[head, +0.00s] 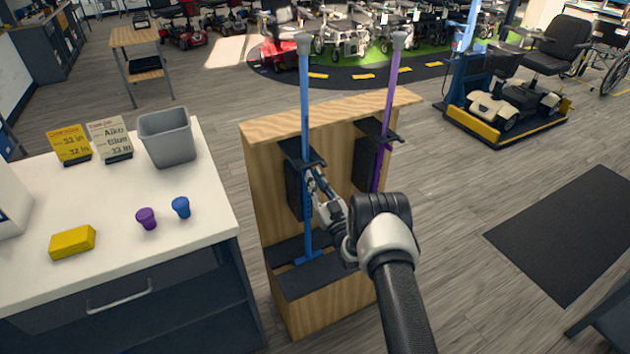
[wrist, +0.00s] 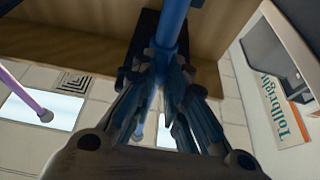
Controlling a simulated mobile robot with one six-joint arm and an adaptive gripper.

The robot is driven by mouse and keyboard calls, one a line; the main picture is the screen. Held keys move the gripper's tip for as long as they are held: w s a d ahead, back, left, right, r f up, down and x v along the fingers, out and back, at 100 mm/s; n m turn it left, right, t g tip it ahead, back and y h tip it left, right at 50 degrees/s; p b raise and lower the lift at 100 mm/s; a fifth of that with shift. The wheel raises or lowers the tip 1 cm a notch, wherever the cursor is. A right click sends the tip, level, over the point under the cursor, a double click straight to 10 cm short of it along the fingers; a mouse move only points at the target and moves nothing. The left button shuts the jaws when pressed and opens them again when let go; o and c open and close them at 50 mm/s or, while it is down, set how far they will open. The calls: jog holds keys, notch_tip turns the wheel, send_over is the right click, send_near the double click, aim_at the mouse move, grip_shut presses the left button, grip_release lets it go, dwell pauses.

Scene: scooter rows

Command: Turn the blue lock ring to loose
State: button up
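A blue cane (head: 304,100) stands upright in the left place of a wooden stand, its grey handle at the top and a blue foot at the bottom. My gripper (head: 314,180) is at its shaft, just below the dark holder. In the wrist view, the fingers (wrist: 166,75) close in on both sides of the blue shaft (wrist: 174,25) and seem to touch it. A white card (head: 110,138) on the counter reads "Aiko Blue 33 in".
A purple cane (head: 389,95) stands to the right in the wooden stand (head: 265,190). The white counter (head: 190,225) at left holds a grey bin (head: 166,138), a yellow card (head: 70,145), a yellow block (head: 73,242), a purple cap (head: 146,218) and a blue cap (head: 181,207).

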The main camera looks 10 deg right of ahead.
jog(key=shift+d, duration=0.1)
grip_shut()
jog(key=y, duration=0.1)
jog(key=n+g+y, duration=0.1)
jog(key=shift+w+d+y, duration=0.15)
jog(key=shift+d+y, duration=0.15)
jog(key=shift+o, duration=2.2)
grip_release()
jog(key=shift+a, duration=0.1)
